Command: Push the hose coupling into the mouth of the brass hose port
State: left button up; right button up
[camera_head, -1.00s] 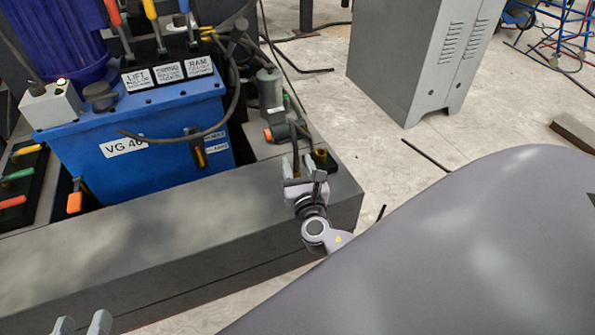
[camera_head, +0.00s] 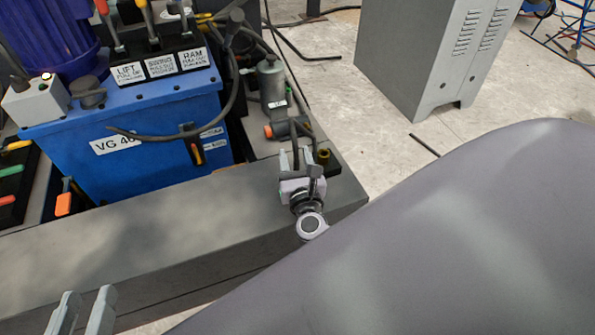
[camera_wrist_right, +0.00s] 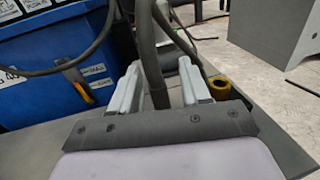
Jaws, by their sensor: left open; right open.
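The brass hose port (camera_head: 323,156) stands on the dark block at the right end of the grey bench; its round mouth also shows in the right wrist view (camera_wrist_right: 219,87). A dark hose (camera_wrist_right: 146,45) runs down between the fingers of my right gripper (camera_wrist_right: 158,85). The coupling at its end cannot be made out behind the gripper body. In the head view my right gripper (camera_head: 302,182) is just left of and in front of the port. Its fingers are apart, around the hose. My left gripper (camera_head: 84,312) is open and empty at the bottom left.
The blue VG 46 machine (camera_head: 150,135) with levers stands at the back left. A grey cylinder (camera_head: 270,85) and hoses are behind the port. A grey cabinet (camera_head: 430,60) stands back right. My large arm link covers the lower right.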

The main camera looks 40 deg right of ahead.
grip_shut()
jog(key=shift+r, duration=0.15)
